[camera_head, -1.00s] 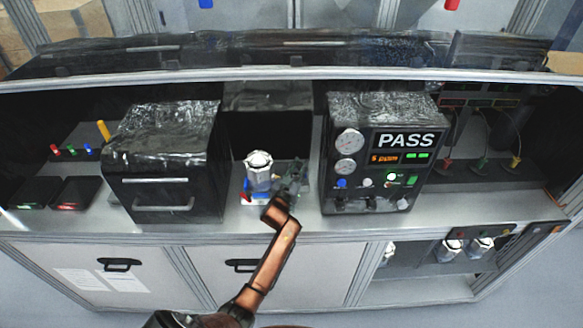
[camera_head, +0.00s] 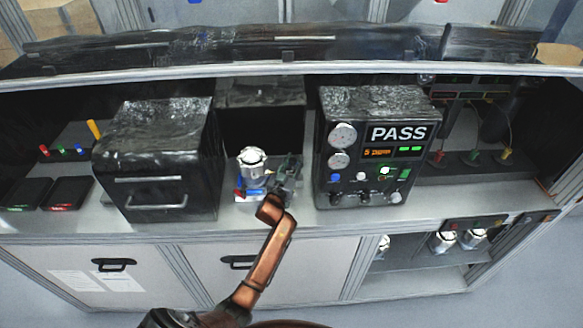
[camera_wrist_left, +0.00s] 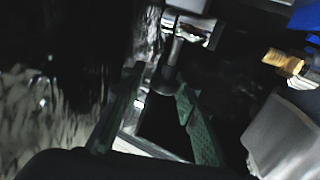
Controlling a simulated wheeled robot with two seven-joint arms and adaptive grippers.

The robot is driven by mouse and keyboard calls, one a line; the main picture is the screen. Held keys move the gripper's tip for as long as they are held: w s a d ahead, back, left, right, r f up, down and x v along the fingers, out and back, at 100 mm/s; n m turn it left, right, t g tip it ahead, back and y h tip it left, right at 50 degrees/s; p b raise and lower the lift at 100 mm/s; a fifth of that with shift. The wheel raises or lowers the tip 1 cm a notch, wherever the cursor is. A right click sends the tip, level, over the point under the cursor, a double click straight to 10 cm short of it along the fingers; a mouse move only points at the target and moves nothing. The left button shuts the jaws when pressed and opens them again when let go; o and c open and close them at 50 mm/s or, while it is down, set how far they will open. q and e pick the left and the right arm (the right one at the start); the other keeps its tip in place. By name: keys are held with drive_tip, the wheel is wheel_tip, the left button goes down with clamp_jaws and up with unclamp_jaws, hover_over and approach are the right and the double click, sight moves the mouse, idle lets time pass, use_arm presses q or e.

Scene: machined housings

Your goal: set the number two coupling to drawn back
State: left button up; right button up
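A silver-white machined housing (camera_head: 252,166) stands upright on a small fixture with red and blue parts, in the bay between two dark machines. My left gripper (camera_head: 289,168) is just right of the housing, small and dark there. In the left wrist view its two green fingers (camera_wrist_left: 160,88) are apart, with a dark rod-like part (camera_wrist_left: 174,52) beyond the gap. A brass fitting (camera_wrist_left: 283,62) and a blue part (camera_wrist_left: 306,14) show at the right of that view, outside the fingers. I cannot tell which part is the number two coupling or its position. My right gripper is in neither view.
A dark box with handles (camera_head: 155,160) stands left of the bay. A test unit reading PASS (camera_head: 375,150) stands close on the right. More housings (camera_head: 445,241) sit on a lower shelf.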

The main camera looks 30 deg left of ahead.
use_arm(q)
drive_tip(key=s+d, duration=0.2)
drive_tip(key=s, duration=0.9)
drive_tip(key=shift+s, duration=0.2)
